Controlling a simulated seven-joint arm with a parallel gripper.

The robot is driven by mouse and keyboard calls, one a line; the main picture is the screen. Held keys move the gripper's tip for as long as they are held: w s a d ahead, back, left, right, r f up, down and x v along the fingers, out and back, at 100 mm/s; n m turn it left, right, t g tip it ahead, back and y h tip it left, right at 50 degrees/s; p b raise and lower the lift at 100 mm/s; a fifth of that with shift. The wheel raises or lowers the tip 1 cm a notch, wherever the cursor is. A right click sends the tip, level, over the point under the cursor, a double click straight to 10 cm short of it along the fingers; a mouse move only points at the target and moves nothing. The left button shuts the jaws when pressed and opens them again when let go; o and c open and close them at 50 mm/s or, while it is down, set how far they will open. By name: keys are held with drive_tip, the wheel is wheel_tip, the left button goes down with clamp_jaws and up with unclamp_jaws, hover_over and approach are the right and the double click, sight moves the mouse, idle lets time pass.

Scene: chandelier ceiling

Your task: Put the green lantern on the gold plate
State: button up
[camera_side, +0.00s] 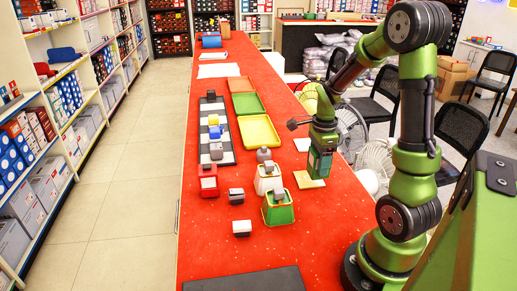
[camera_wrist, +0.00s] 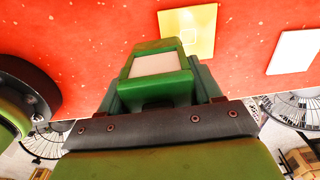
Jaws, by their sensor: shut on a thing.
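My gripper (camera_side: 321,150) is shut on the green lantern (camera_wrist: 157,63), which has a pale front panel, with a green finger on each side of it in the wrist view. The lantern also shows low at the gripper's end in the side view (camera_side: 319,163). The square gold plate (camera_side: 307,181) lies flat on the red table. In the wrist view the gold plate (camera_wrist: 200,32) shows just beyond the lantern, which covers its near left corner. In the side view the lantern's lower end overlaps the plate's right part. I cannot tell whether they touch.
A white square (camera_wrist: 296,52) lies beside the gold plate. Left of the plate stand a white-and-tan block (camera_side: 267,184), another green block with a grey top (camera_side: 278,214) and a red block (camera_side: 208,187). Yellow (camera_side: 258,133), green and orange trays lie farther back on the red table (camera_side: 330,225).

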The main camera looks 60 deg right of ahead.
sight(311, 162)
drive_tip(key=w+d, duration=0.2)
drive_tip(key=w, duration=0.1)
drive_tip(key=shift+w+d+f, duration=0.2)
drive_tip(key=shift+d, duration=0.2)
drive_tip(key=shift+w+f, duration=0.15)
drive_tip(key=shift+f, duration=1.6)
drive_tip(key=shift+f, duration=0.1)
drive_tip(key=o, duration=1.4)
wheel_tip(311, 162, up, 12)
drive_tip(key=s+a+r+n+t, duration=0.2)
drive_tip(key=a+n, duration=0.5)
drive_tip(key=a, duration=0.1)
drive_tip(key=s+a+r+n+t+y, duration=0.1)
drive_tip(key=a+r+n+t, duration=0.1)
drive_tip(key=a+n, duration=0.6)
drive_tip(key=s+a+r+n+t+y, duration=0.1)
drive_tip(key=s+a+r+n+t, duration=0.1)
drive_tip(key=a+n, duration=0.6)
drive_tip(key=shift+s+a+r+t, duration=0.15)
drive_tip(key=shift+a+r+t, duration=0.15)
drive_tip(key=shift+a+r, duration=0.35)
drive_tip(key=shift+s+a+r+t, duration=0.15)
drive_tip(key=shift+a+r+t, duration=0.15)
drive_tip(key=shift+a+r, duration=0.25)
